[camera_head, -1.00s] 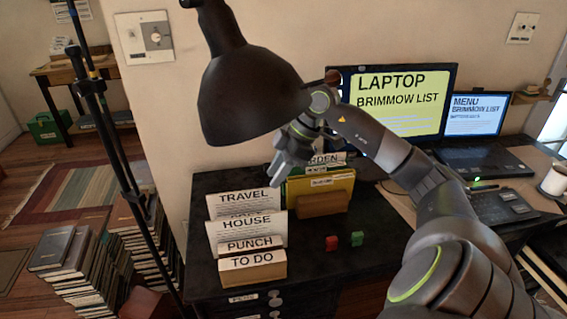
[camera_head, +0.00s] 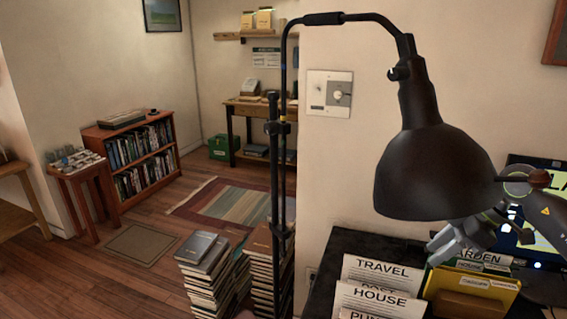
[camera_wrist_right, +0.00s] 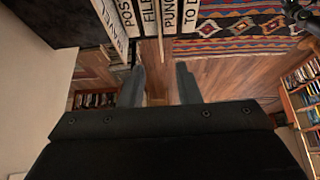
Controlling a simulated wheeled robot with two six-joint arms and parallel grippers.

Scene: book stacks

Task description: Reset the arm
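My right gripper (camera_head: 440,250) shows at the right of the head view, partly behind the black lamp shade (camera_head: 430,170). It hovers above the yellow folder (camera_head: 470,292) on the dark desk. In the right wrist view its two fingers (camera_wrist_right: 161,72) are apart, with nothing held between them. A row of white labelled cards (camera_wrist_right: 150,15) lies beyond the fingertips there. The rest of my right arm (camera_head: 540,215) runs out of the head view at the right edge. My left gripper is in neither view.
Upright cards marked TRAVEL (camera_head: 385,268) and HOUSE (camera_head: 375,298) stand on the desk. Book stacks (camera_head: 205,270) stand on the floor beside a thin dark pole (camera_head: 278,190).

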